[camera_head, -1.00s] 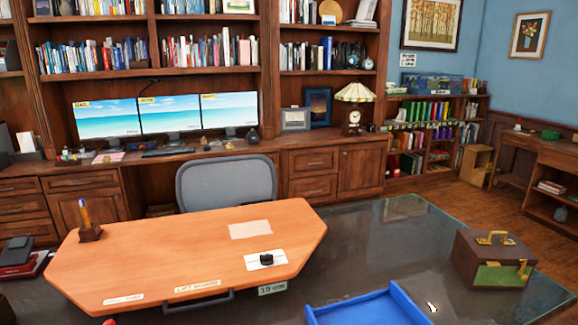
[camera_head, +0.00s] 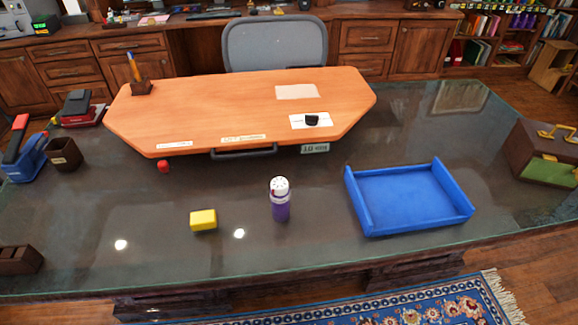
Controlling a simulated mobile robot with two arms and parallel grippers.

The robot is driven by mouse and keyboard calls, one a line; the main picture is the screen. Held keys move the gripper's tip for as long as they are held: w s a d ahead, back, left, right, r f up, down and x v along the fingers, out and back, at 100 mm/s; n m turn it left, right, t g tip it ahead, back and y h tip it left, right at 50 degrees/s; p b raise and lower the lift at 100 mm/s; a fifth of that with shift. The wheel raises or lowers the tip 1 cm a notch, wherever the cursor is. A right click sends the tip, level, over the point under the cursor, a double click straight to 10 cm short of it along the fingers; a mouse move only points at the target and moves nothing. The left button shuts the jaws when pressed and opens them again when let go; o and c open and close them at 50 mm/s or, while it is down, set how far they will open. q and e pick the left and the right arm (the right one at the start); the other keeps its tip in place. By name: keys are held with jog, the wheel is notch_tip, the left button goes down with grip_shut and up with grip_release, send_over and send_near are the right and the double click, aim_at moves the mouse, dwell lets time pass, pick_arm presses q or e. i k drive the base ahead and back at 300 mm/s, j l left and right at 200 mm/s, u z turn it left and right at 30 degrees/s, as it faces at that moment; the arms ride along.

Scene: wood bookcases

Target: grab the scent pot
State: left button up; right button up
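A small upright purple container with a white, hole-dotted top (camera_head: 280,200) stands on the dark glass-topped desk (camera_head: 330,262), near the front middle; it looks like the scent pot. It stands apart from a yellow block (camera_head: 203,220) on its left and a blue tray (camera_head: 410,198) on its right. Neither of my grippers shows in the head view.
An orange board (camera_head: 220,112) lies behind the container, with a pen holder (camera_head: 142,87) at its left end. A brown case (camera_head: 545,150) sits at the right. A dark cup (camera_head: 65,155) is at the left. The front strip of desk is mostly clear.

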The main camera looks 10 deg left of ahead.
aim_at(280, 205)
jog(key=k+l, duration=0.15)
jog(key=l, duration=0.25)
jog(key=k+l, duration=0.1)
jog(key=l, duration=0.3)
jog(key=k+l+u, duration=0.1)
jog(key=l, duration=0.3)
jog(key=k+l, duration=0.2)
jog(key=l, duration=0.15)
